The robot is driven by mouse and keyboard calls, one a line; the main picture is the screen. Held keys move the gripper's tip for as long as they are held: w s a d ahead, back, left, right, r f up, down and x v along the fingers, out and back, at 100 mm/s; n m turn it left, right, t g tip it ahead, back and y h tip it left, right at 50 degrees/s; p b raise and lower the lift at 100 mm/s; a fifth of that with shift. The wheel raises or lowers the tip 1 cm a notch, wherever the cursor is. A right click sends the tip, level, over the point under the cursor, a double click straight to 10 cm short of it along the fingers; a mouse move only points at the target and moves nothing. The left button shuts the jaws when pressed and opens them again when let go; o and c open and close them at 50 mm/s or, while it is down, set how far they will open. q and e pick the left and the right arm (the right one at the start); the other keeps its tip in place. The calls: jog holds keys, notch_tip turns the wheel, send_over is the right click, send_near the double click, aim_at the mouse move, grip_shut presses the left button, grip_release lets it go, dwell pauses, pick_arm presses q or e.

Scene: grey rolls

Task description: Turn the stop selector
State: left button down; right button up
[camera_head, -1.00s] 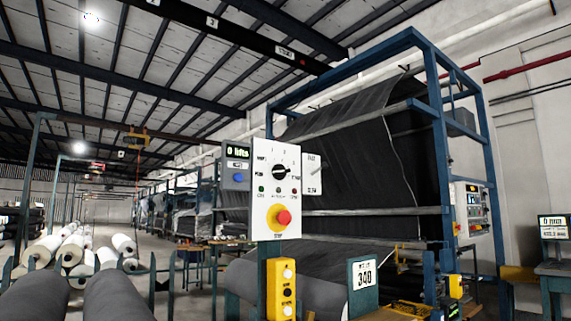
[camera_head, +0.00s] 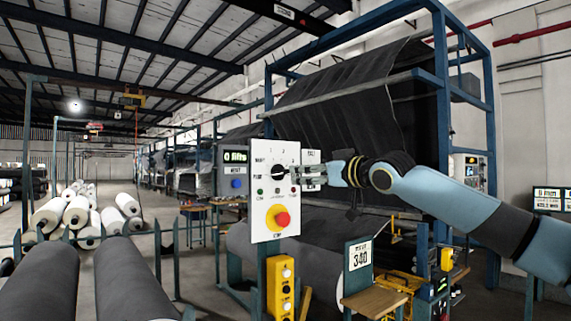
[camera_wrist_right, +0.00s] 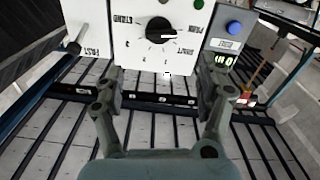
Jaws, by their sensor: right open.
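The stop selector is a black round knob (camera_head: 279,172) with a white pointer mark on a white control panel (camera_head: 262,207). In the right wrist view the knob (camera_wrist_right: 160,30) appears upside down, ringed by printed labels and numbers. My right gripper (camera_head: 299,174) reaches in from the right in front of the panel, its fingers close to the knob. In the right wrist view the gripper (camera_wrist_right: 167,85) has its fingers spread wide, with nothing between them, and the knob beyond the tips. My left gripper is not in view.
A red stop button (camera_head: 282,218) on a yellow base sits below the knob. A display box with a blue button (camera_head: 236,183) stands left of the panel. A yellow button box (camera_head: 280,287) hangs below. Large grey rolls (camera_head: 133,280) lie at the lower left.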

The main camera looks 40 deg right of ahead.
aim_at(283, 172)
jog(key=w+p, duration=0.2)
jog(key=w, duration=0.7)
jog(key=shift+w+f+p, duration=0.1)
jog(key=shift+w+p, duration=0.25)
jog(key=shift+p, duration=0.05)
jog(key=shift+w+a, duration=0.1)
jog(key=shift+w, duration=0.35)
jog(key=c, duration=1.2)
jog(key=shift+o, duration=0.2)
